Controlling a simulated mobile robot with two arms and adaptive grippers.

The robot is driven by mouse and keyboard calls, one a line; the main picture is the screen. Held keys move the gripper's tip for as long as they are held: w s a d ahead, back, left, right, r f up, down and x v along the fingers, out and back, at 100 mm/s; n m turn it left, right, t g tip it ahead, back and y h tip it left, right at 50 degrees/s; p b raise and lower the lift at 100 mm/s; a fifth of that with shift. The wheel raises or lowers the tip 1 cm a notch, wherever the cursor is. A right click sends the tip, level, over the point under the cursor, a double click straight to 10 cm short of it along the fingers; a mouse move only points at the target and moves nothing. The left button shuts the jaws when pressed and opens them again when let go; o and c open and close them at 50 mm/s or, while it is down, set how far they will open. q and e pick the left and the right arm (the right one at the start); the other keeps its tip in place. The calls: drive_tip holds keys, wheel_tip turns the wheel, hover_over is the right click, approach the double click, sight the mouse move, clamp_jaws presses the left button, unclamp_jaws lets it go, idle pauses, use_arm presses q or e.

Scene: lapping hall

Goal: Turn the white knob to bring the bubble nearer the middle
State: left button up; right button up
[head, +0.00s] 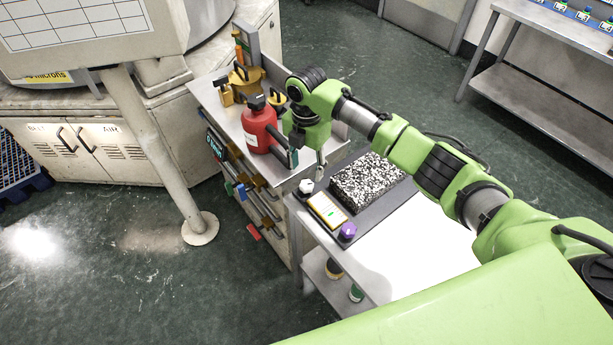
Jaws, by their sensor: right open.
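The white knob (306,187) sits at the far left corner of a dark base plate on the table. A level with a yellow frame and pale face (327,211) lies between it and a purple knob (347,233). A small green mark shows on the level's face; the bubble's exact place is too small to tell. My right gripper (307,164) is open, pointing down, just above and beyond the white knob in the picture. I cannot tell whether it touches the knob. My left gripper is not in view.
A speckled black-and-white block (367,182) stands on the plate, right of the level. A red can (258,128) stands on the tool cart (228,107) close left of my gripper. The table's near part (425,255) is bright and bare. A grey pole (160,150) stands at left.

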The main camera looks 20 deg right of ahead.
wheel_tip(320, 180, up, 5)
drive_tip(key=shift+r, duration=0.2)
idle(0.6)
